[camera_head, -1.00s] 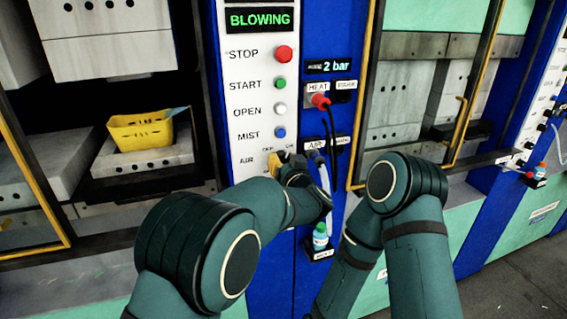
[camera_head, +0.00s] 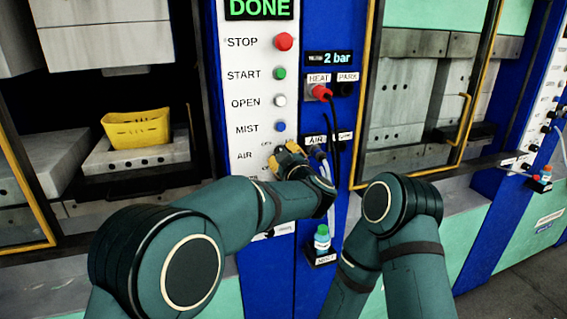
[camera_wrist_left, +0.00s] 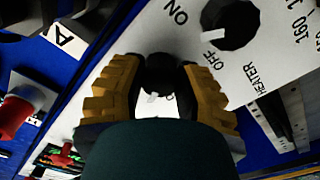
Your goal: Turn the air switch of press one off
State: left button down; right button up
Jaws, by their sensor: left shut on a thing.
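The control panel (camera_head: 250,100) of the near press has a white face with a display (camera_head: 259,8) reading DONE. Its AIR label (camera_head: 244,156) is visible, but my left gripper hides the switch beside it in the head view. My left gripper (camera_head: 288,160) is at the panel by that label. In the left wrist view, the yellow-padded fingers of the left gripper (camera_wrist_left: 160,88) are shut around a dark knob (camera_wrist_left: 160,70). The exact pointing of this knob is hard to tell. My right arm shows, but its gripper is out of view.
Another black knob (camera_wrist_left: 231,22) lies close to the left fingers, near the HEATER label. A red plug (camera_head: 321,92) and hoses (camera_head: 325,160) hang right of the panel. A small bottle (camera_head: 321,238) stands below. A yellow basket (camera_head: 137,129) sits in the open press.

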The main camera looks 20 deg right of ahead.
aim_at(281, 115)
pick_arm(q)
jog(key=shift+f+n+b, duration=0.25)
jog(key=shift+n+b, duration=0.2)
jog(key=shift+n, duration=0.25)
jog(key=c, duration=1)
grip_release()
jog(key=o, duration=0.4)
jog(key=shift+w+d, duration=0.15)
jog(key=shift+r, duration=0.1)
jog(key=shift+r, duration=0.25)
notch_tip(281, 115, up, 10)
jog(key=shift+f, duration=0.2)
